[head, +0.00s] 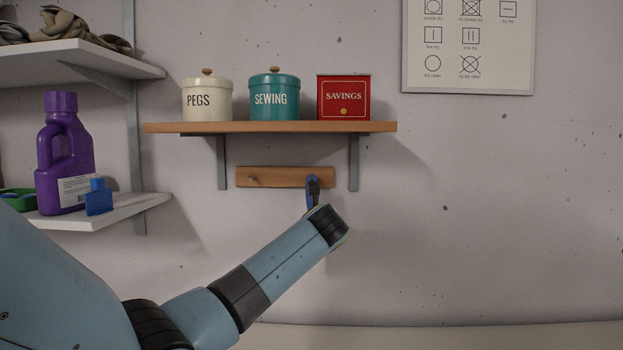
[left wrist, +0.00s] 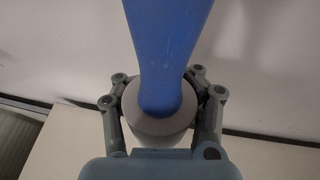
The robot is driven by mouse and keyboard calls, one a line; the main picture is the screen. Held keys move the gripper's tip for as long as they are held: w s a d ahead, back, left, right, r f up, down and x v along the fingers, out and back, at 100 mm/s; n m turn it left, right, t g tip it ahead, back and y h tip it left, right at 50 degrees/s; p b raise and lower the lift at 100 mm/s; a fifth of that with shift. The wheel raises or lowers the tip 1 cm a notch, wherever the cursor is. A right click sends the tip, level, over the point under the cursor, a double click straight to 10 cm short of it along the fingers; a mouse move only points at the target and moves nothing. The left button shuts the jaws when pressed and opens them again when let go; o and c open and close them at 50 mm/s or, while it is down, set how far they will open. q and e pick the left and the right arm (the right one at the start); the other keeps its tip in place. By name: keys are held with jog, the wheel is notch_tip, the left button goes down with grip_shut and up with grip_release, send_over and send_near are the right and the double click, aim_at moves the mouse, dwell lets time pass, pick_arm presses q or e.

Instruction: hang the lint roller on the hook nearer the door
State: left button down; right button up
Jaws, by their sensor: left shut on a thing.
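The lint roller has a blue handle (left wrist: 165,50) and a pale roller head (left wrist: 163,126). My left gripper (left wrist: 160,110) is shut on the roller head, with the handle rising away from it. In the head view, the handle's blue end (head: 311,190) shows just above my left wrist, in front of the right end of the wooden hook rail (head: 285,178). The left hook (head: 253,180) is bare. The right end's hook is hidden behind the handle, so I cannot tell whether they touch. My left fingers are hidden in the head view. My right gripper is out of view.
Above the rail, a wooden shelf (head: 285,127) on brackets holds a PEGS jar (head: 207,100), a SEWING jar (head: 274,98) and a red SAVINGS tin (head: 343,98). White shelves with a purple bottle (head: 66,160) stand left. No door shows.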

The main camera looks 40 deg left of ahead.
pick_arm(q)
jog(key=shift+w+a+f+p, duration=0.1)
jog(key=shift+w+a+p, duration=0.2)
jog(key=shift+w, duration=0.1)
dwell(0.6)
jog(key=shift+f, duration=0.15)
dwell(0.4)
jog(key=c, duration=0.6)
grip_release()
jog(key=v, duration=1.2)
